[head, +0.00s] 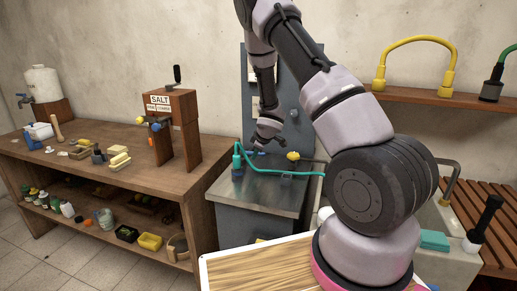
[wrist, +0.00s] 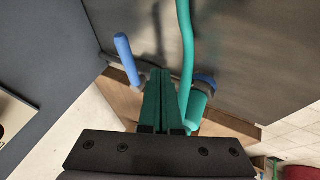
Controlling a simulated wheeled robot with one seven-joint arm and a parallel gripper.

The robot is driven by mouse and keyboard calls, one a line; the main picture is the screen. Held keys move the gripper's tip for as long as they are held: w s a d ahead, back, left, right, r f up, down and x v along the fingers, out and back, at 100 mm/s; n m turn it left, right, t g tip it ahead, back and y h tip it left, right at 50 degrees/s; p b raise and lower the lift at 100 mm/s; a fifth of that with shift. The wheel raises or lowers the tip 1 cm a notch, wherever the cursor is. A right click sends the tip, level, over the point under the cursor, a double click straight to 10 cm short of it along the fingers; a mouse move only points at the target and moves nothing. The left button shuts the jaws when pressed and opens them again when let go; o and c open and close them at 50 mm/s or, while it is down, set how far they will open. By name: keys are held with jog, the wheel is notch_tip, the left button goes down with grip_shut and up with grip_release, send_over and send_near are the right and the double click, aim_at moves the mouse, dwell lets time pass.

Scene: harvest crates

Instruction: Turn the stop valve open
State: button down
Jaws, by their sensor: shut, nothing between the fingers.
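A blue lever (wrist: 127,58), which looks like the stop valve's handle, stands out from a pipe in the wrist view, left of my gripper (wrist: 161,74). The green fingers are shut together with nothing between them. They look close to the lever, with a gap between them in the picture. A teal hose (wrist: 187,45) runs just right of the fingers to a teal fitting (wrist: 198,108). In the head view my gripper (head: 258,148) is low over the grey metal bench (head: 256,195); the lever is mostly hidden there.
The teal hose (head: 302,173) crosses the bench, near a yellow knob (head: 293,156). A grey upright panel (head: 251,75) stands behind. A wooden table (head: 95,160) with a salt grinder box (head: 172,104) stands left. A shelf (head: 420,98) holds a yellow hose (head: 418,40) at right.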

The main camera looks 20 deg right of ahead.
jog(key=shift+w+d+f, duration=0.15)
jog(key=shift+w+d, duration=0.2)
jog(key=shift+w, duration=0.25)
jog(key=shift+w+d+f, duration=0.1)
jog(key=shift+w+d, duration=0.25)
jog(key=shift+w, duration=0.2)
jog(key=shift+w+d+f, duration=0.1)
jog(key=shift+w+d, duration=0.1)
jog(key=shift+w, duration=0.4)
jog(key=shift+d, duration=0.1)
